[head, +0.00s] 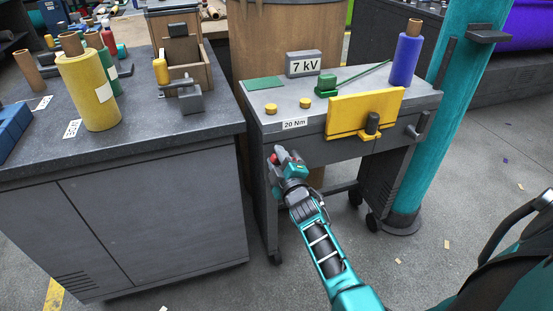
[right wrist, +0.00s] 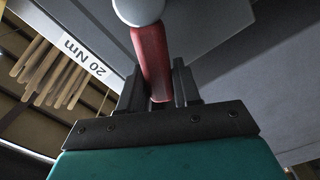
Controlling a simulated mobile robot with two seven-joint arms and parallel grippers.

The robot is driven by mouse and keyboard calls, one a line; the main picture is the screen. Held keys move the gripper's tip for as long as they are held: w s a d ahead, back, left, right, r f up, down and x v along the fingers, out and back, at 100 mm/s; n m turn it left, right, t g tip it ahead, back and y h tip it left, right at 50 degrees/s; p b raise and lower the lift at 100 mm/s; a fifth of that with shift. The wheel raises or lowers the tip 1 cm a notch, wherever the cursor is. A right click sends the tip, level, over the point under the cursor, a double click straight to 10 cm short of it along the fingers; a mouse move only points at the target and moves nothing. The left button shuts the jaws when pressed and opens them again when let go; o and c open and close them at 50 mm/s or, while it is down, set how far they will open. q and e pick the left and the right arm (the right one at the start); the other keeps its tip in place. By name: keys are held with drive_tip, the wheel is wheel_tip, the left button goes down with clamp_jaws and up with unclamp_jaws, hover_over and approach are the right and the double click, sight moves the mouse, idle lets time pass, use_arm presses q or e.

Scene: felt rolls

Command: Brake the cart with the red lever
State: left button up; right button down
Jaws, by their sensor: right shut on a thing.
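The grey cart (head: 262,136) stands in the middle of the head view, with a 20 Nm label on its front edge. The red lever (right wrist: 151,60) shows in the right wrist view, hanging from a pale round knob or pivot under the cart top. A bit of red also shows at the cart's left front in the head view (head: 274,158). My right gripper (head: 281,157) is there, below the cart top. My left gripper is not in view.
A dark workbench (head: 150,215) stands left; a teal column (head: 438,120) rises right.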

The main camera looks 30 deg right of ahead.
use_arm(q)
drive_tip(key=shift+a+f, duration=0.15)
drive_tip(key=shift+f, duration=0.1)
use_arm(e)
drive_tip(key=shift+a+f+n, duration=0.1)
drive_tip(key=shift+f+n, duration=0.2)
drive_tip(key=shift+n, duration=0.2)
drive_tip(key=c, duration=0.9)
unclamp_jaws()
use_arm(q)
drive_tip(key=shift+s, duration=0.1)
